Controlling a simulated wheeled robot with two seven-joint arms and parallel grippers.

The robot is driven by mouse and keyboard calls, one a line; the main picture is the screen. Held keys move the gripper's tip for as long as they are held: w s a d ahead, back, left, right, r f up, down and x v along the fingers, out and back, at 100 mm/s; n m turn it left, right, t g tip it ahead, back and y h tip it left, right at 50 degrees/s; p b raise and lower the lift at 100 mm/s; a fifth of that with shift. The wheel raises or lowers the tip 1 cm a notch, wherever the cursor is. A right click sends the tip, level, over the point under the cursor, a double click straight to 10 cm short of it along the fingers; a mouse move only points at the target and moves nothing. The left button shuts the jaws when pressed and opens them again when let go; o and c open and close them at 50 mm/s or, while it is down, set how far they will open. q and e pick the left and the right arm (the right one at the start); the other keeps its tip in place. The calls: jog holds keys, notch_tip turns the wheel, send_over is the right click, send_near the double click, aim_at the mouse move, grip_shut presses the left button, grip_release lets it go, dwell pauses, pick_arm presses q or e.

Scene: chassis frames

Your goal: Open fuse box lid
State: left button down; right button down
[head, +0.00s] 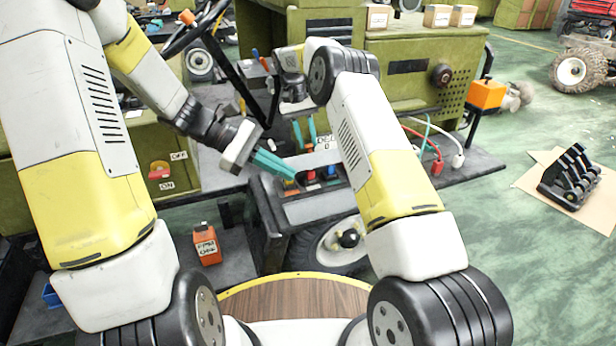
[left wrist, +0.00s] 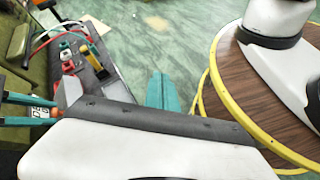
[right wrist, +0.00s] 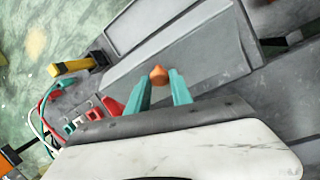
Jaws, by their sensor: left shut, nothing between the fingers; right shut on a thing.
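The fuse box seems to be the dark grey housing (head: 318,206) on the vehicle in the middle of the head view, with small red and blue parts (head: 311,176) showing in its top. In the right wrist view a grey panel (right wrist: 205,68) fills the middle. My right gripper (head: 304,136) points down above the housing, behind my forearm; its teal fingers are closed around a small orange knob (right wrist: 158,75). Whether the panel is the lid, and how far it is raised, I cannot tell.
Red, white and teal cables (head: 432,150) lie right of the housing. An orange box (head: 487,94) stands behind them. An ON/OFF switch panel (head: 160,170) is at the left.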

pick_arm(q)
jog(key=w+f+n+t+h, duration=0.3)
jog(key=w+f+n+h, duration=0.3)
jog(key=w+f+n, duration=0.2)
jog(key=n+t, duration=0.8)
jog(key=n, duration=0.2)
send_near(312, 167)
pick_arm(e)
jog(key=shift+a, duration=0.1)
pick_arm(q)
jog(key=shift+n+h, duration=0.3)
jog(key=d, duration=0.2)
jog(key=w+d, duration=0.1)
jog(key=d, duration=0.2)
jog(key=w+d, duration=0.1)
jog(key=d, duration=0.1)
jog(key=shift+w+d+f, duration=0.25)
jog(key=shift+f, duration=0.1)
